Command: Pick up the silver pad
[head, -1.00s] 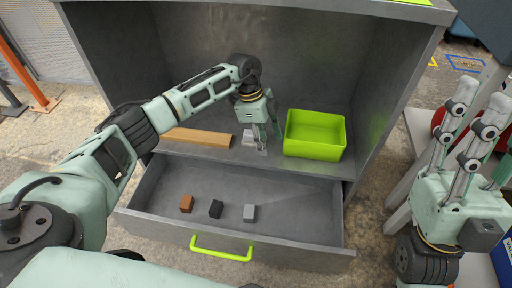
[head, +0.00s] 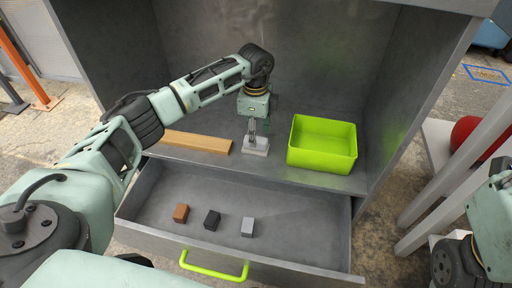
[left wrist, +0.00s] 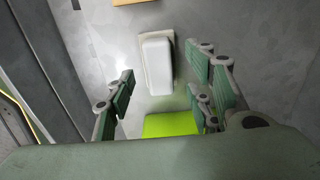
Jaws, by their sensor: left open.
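The silver pad (head: 257,151) is a small pale block on the cabinet shelf, between a wooden board and a green bin. In the left wrist view the pad (left wrist: 157,66) looks whitish and rounded, on a thin pale base or border. My left gripper (head: 252,133) points down right over the pad. In the left wrist view its open fingers (left wrist: 162,82) stand apart, with the pad between and slightly beyond them. I see no clear contact with the pad. Part of my right gripper's body (head: 492,225) shows at the right edge, but its fingers are out of frame.
The green bin (head: 322,158) stands just right of the pad. The wooden board (head: 197,142) lies to its left.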

